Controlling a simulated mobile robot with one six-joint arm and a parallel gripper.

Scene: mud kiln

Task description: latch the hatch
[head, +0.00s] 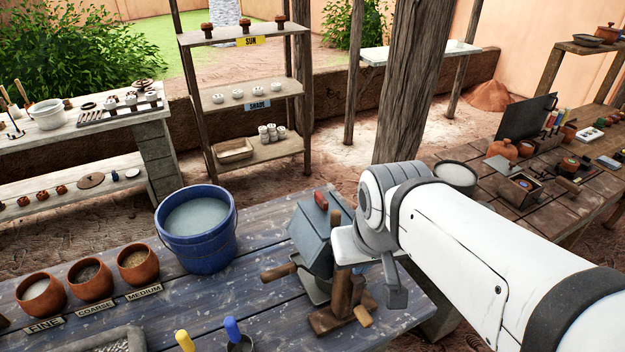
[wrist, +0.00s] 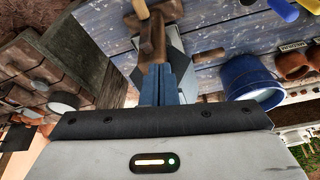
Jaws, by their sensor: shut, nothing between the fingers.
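A blue-grey, flat-sided drum (head: 312,240) sits in a wooden stand (head: 343,300) on the blue plank table. A red knob (head: 321,200) and a wooden peg (head: 335,217) stick up at its top. I cannot clearly make out a separate hatch or its latch. My gripper (wrist: 166,72) is shut and empty, its narrow blue fingers together. In the wrist view the fingertips overlap the brown wooden part (wrist: 153,45) in front of the drum; whether they touch is unclear. In the head view my wrist is right beside the drum and hides its right side and my fingers.
A blue bucket (head: 196,228) of pale liquid stands left of the drum. Several clay bowls (head: 90,281) line the left of the table. Yellow-handled (head: 184,341) and blue-handled (head: 233,330) tools lie at the front. The planks between bucket and drum are mostly clear.

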